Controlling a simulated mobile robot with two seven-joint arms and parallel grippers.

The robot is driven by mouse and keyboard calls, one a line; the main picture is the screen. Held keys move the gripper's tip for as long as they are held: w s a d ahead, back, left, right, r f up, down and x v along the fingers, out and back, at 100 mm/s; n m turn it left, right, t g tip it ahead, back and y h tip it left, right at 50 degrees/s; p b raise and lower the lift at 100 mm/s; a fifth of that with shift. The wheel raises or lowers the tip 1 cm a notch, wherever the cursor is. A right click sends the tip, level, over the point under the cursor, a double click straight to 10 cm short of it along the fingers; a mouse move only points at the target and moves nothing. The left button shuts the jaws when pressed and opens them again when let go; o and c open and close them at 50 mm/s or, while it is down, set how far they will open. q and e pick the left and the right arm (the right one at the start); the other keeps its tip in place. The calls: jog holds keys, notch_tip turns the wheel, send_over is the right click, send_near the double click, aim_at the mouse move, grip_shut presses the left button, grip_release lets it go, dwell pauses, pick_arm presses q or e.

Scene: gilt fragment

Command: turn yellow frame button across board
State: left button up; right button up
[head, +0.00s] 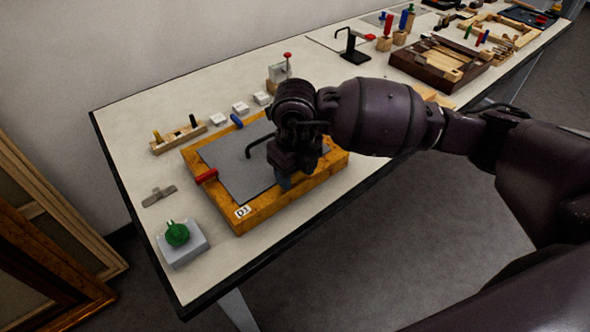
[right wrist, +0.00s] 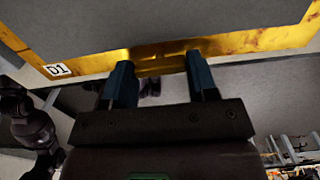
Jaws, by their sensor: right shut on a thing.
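The yellow-gold frame (head: 215,211), marked D1, lies on the table around a grey board (head: 235,165). My right gripper (head: 285,180) points down at the frame's near side. In the right wrist view, its two blue fingers (right wrist: 160,75) are set apart, with a yellow piece (right wrist: 155,60) at the frame's edge between their tips. The gripper is shut on this piece, which looks like the yellow button; its exact angle is unclear. In the head view my gripper hides the button. A red button (head: 206,176) and a blue button (head: 236,120) sit on other sides of the frame.
A grey block with a green knob (head: 177,234) stands at the near left. A wooden rack (head: 178,138) and small white blocks (head: 240,107) lie behind the frame. A black stand (head: 353,50) and a brown tray (head: 425,65) are farther right. The table's near edge is close.

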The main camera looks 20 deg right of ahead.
jog(key=n, duration=0.3)
jog(key=shift+b, duration=0.35)
jog(key=n+b, duration=0.1)
jog(key=n, duration=0.2)
jog(key=shift+f+n, duration=0.1)
jog(key=shift+n, duration=0.2)
jog(key=n, duration=0.2)
jog(key=shift+n+b, duration=0.3)
jog(key=shift+n, duration=0.1)
jog(key=shift+n+b, duration=0.3)
jog(key=shift+n, duration=0.6)
jog(key=n+b, duration=0.1)
jog(key=n, duration=0.2)
jog(key=shift+n+b, duration=0.4)
jog(key=shift+n, duration=1.4)
